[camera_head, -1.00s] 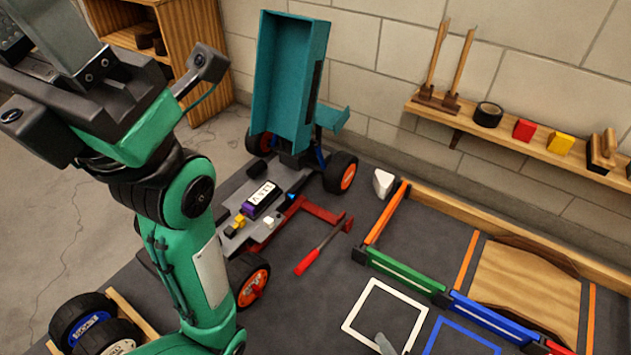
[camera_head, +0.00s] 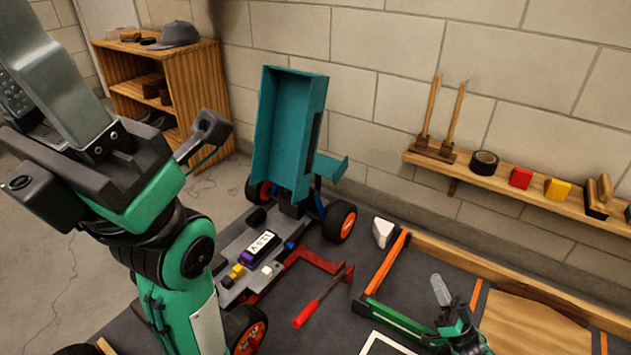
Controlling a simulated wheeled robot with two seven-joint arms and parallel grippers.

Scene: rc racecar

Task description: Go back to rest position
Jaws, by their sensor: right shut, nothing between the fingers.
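My right gripper (camera_head: 441,291) is at the lower right, with its grey fingers pointing up and together, holding nothing. It is over the mat near the green edge strip, apart from the car. My left arm (camera_head: 190,262) stands upright on the left, close to the camera. Its gripper end (camera_head: 62,85) is at the top left, partly cut off, and I cannot tell its fingers apart. The RC car chassis (camera_head: 233,243) sits on the dark mat, with its teal body shell (camera_head: 290,130) tipped upright at the rear. My left arm hides part of the car.
A red-handled tool (camera_head: 318,305) lies beside the car. A white piece (camera_head: 383,232) and an orange strip (camera_head: 387,263) are farther right. A wall shelf (camera_head: 520,187) holds tools, tape and blocks. A wooden cabinet (camera_head: 195,75) stands at the back left.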

